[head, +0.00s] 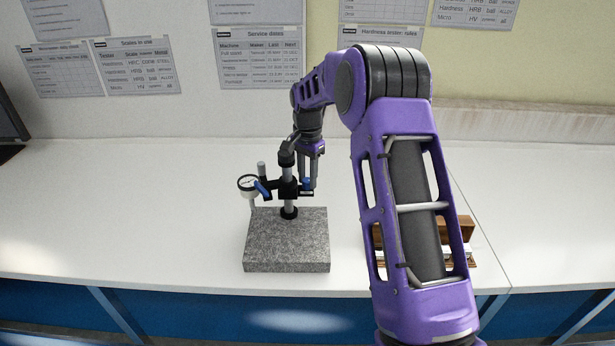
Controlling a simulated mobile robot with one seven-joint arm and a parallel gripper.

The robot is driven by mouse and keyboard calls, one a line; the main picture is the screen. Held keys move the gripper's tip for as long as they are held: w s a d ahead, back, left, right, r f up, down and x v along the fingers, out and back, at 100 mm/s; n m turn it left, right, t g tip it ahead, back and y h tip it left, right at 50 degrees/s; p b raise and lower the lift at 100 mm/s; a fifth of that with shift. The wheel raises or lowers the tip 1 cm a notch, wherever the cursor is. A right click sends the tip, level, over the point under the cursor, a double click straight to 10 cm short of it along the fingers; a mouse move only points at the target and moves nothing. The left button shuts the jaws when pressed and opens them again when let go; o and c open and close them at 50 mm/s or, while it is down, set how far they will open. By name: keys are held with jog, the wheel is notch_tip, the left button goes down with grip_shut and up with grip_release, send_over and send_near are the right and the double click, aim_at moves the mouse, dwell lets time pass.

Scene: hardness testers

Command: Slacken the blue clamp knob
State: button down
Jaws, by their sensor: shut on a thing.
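A dial gauge stand with a grey granite base (287,240) stands on the white bench. Its upright post (288,200) carries a black clamp and a white-faced dial gauge (248,184) on the left. The blue clamp knob (306,183) is a small blue patch on the right side of the clamp, partly hidden by my fingers. My gripper (307,181) points down from above and is shut on this knob. A second, longer blue part (262,188) sits between the gauge and the post.
A brown wooden box (466,229) with pale contents lies at the right, partly hidden behind my purple arm. The white bench (130,210) is clear on the left. Printed sheets (259,57) hang on the wall behind. A dark screen edge (10,115) shows at far left.

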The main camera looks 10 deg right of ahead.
jog(key=c, duration=0.6)
grip_release()
jog(key=shift+a, duration=0.1)
